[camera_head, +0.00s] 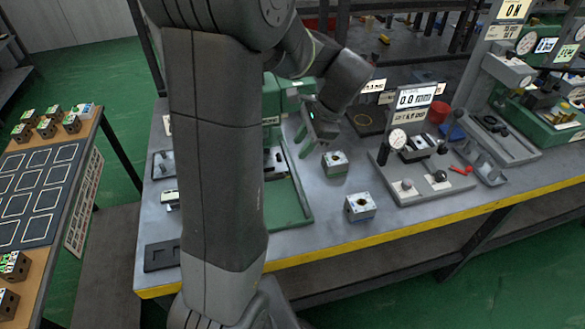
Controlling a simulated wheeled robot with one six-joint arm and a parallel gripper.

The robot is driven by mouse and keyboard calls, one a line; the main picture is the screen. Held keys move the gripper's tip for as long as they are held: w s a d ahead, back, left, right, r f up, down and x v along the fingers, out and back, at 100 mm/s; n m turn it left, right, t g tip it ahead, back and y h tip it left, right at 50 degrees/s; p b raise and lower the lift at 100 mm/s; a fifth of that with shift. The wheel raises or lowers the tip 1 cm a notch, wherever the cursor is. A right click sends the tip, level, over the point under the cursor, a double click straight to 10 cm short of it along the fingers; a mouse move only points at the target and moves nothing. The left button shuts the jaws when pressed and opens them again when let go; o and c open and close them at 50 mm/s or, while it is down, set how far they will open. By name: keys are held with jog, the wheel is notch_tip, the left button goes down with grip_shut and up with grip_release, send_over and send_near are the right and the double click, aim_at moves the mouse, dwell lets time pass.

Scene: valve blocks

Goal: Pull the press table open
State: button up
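The press is a green machine with a green upper body (290,92) and a long green base (291,205), standing on the grey workbench just right of my arm. A small grey and dark part (274,160) shows on the base and may be its table. My arm hides much of the machine, so I cannot tell how far the table is out. My gripper (303,144) points down and left beside the press, above its right edge. Its two green-tipped fingers are apart with nothing visible between them. I cannot tell whether it touches the press.
Two metal valve blocks (336,163) (360,207) stand on the workbench (320,245) right of the press. A gauge fixture (425,180) stands further right. A dark tray (162,255) lies at the front left. A side table with blocks (45,128) is at far left.

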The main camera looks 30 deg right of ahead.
aim_at(280, 176)
jog(key=x, duration=1.2)
jog(key=shift+w+f, duration=0.1)
jog(key=shift+f, duration=0.1)
grip_shut()
